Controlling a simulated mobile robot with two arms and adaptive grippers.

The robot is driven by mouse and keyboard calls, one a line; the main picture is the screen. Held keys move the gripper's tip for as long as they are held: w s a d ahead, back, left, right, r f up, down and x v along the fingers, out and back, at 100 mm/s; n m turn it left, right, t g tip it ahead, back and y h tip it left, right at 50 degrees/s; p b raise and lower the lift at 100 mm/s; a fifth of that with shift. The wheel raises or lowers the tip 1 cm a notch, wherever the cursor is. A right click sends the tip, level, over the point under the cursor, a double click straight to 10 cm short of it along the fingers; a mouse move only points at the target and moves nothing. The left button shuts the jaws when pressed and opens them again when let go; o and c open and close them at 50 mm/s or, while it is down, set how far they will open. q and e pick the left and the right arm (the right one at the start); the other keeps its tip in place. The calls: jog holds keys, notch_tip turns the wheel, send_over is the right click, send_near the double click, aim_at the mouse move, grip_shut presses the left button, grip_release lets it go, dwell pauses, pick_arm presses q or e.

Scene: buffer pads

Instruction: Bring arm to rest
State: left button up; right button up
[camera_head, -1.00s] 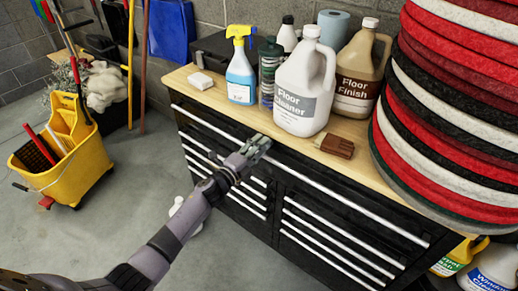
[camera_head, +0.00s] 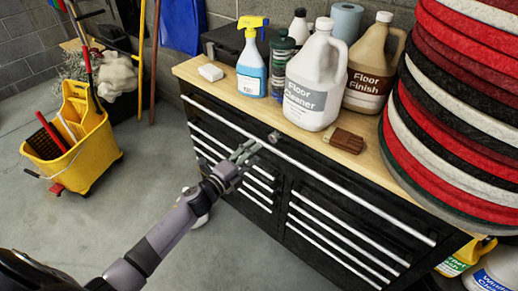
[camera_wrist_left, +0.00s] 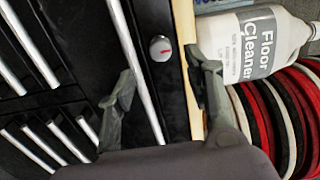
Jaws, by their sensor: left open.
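My left arm comes in from the lower left of the head view. Its gripper (camera_head: 244,153) is open and empty in front of the black drawer cabinet (camera_head: 262,165), below the wooden top's front edge. In the left wrist view the two fingers stand apart, with nothing between them (camera_wrist_left: 165,88). A round lock with a red mark (camera_wrist_left: 160,48) on the cabinet front shows beyond the fingers; it also shows in the head view (camera_head: 274,137). My right gripper is in neither view.
On the wooden top (camera_head: 218,91) stand a floor cleaner jug (camera_head: 312,85), a floor finish jug (camera_head: 372,70), a spray bottle (camera_head: 251,70) and a brush (camera_head: 343,141). Stacked pads (camera_head: 455,110) rise at right. A yellow mop bucket (camera_head: 85,150) stands left.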

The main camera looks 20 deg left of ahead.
pick_arm(q)
jog(key=shift+s, duration=0.2)
dwell(0.4)
jog(key=s+a+f+n+g+y, duration=0.15)
jog(key=s+f+n, duration=0.3)
jog(key=f, duration=0.55)
jog(key=s+a+f+n+g+y, duration=0.1)
jog(key=s+f+n+g+y, duration=0.15)
jog(key=s+f, duration=0.6)
jog(key=s+a+f+n+g+y, duration=0.1)
jog(key=s+a+f+n+g, duration=0.2)
jog(key=f, duration=1)
jog(key=s+d+f+n+g, duration=0.1)
jog(key=s+f+n+g, duration=0.2)
jog(key=s, duration=0.9)
jog(key=s+d+f+n+g, duration=0.2)
jog(key=s+f, duration=0.6)
jog(key=s, duration=0.4)
jog(key=s+d+f+n+g+y, duration=0.1)
jog(key=s+f+n+g, duration=0.3)
jog(key=s, duration=0.8)
notch_tip(320, 180, down, 2)
jog(key=shift+s+d+f, duration=0.15)
jog(key=shift+s+d, duration=0.15)
jog(key=shift+d, duration=0.35)
jog(key=shift+w, duration=0.1)
jog(key=shift+c, duration=0.4)
